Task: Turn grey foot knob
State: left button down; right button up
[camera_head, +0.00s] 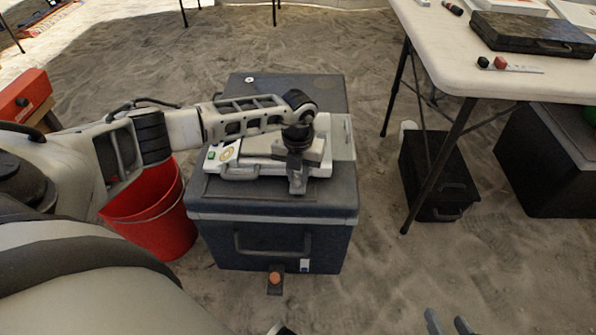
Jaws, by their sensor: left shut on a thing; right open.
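A white scale-like device (240,172) with a flat tray on top and a small green button or display sits on the lid of a dark grey case (270,204). My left arm reaches across it from the left. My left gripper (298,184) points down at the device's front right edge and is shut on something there. The grey foot knob is hidden by the fingers; its place fits the spot they grip. My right gripper (449,322) shows only its two fingertips at the bottom edge, apart and empty, away from the device.
A red bucket (155,215) stands left of the case. A small block with an orange button (275,279) is in front of it. A white table (440,50) with a dark box (530,34) is at right, with black cases beneath. Sand between is clear.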

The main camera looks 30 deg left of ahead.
pick_arm(q)
jog(key=c, duration=1.3)
grip_release()
pick_arm(e)
jog(key=shift+s, duration=0.1)
pick_arm(q)
jog(key=shift+o, duration=0.2)
jog(key=shift+r, duration=0.1)
pick_arm(e)
jog(key=shift+r, duration=0.1)
pick_arm(q)
jog(key=shift+r, duration=0.3)
notch_tip(320, 180, up, 7)
jog(key=shift+w+r+p, duration=0.1)
jog(key=shift+r+p, duration=0.05)
jog(key=shift+p, duration=1.05)
notch_tip(320, 180, up, 7)
jog(key=p, duration=0.1)
send_over(298, 176)
jog(key=shift+d+r, duration=0.1)
jog(key=shift+r, duration=0.4)
pick_arm(e)
jog(key=r, duration=0.1)
jog(key=s+d+r, duration=0.1)
jog(key=shift+d+r+h, duration=0.2)
jog(key=shift+r+h, duration=0.1)
jog(key=shift+r, duration=0.05)
jog(key=shift+w, duration=0.1)
